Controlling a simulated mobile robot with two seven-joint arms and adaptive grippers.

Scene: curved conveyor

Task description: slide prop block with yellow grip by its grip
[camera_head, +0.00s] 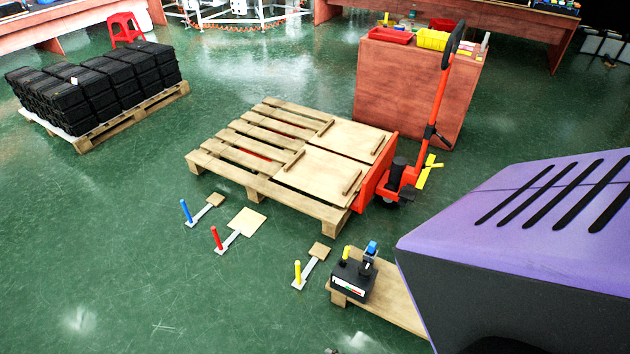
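The prop block with the yellow grip (297,272) lies on the green floor below the middle of the head view. Its upright yellow post stands at the near left end of a flat grey bar, and a square wooden pad (320,250) is at the far right end. Two similar props lie to its left: one with a red grip (216,238) and one with a blue grip (186,211). No gripper can be made out in the head view, and nothing is seen touching the yellow grip.
A black box (352,282) with yellow and blue-topped posts stands on a wooden board (392,303), right of the yellow prop. A large purple and dark housing (520,240) fills the right. A wooden pallet (225,165) with an orange pallet jack (412,172) lies behind.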

